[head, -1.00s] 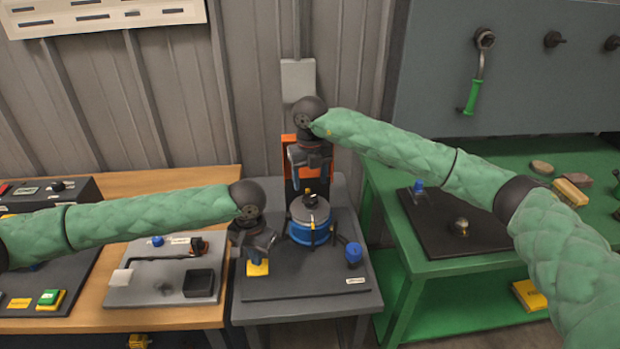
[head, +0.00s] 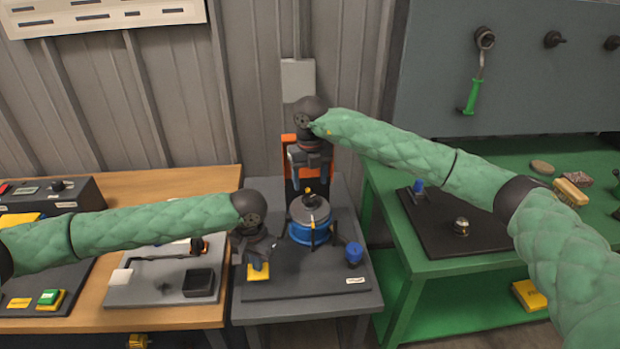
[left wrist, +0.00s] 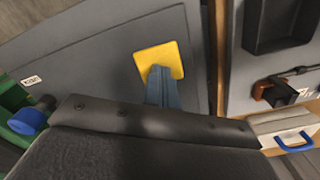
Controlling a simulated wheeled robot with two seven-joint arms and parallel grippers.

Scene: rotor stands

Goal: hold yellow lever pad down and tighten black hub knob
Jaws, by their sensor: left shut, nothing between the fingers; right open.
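The yellow lever pad (head: 259,278) is at the front left of the dark stand plate. It also shows in the left wrist view (left wrist: 158,57). My left gripper (head: 257,265) is shut and empty, with its fingertips at the pad. In the left wrist view the shut fingers (left wrist: 161,82) overlap the pad's near edge; contact is hard to tell. The rotor (head: 310,212) has a grey top and blue ring, with the small black hub knob (head: 308,195) at its centre. My right gripper (head: 309,166) is open above and behind the knob, pointing down.
A blue knob (head: 355,251) stands right of the rotor. An orange panel (head: 288,158) is behind my right gripper. A wooden bench with a grey tray (head: 147,290) lies left, a green bench (head: 460,262) right.

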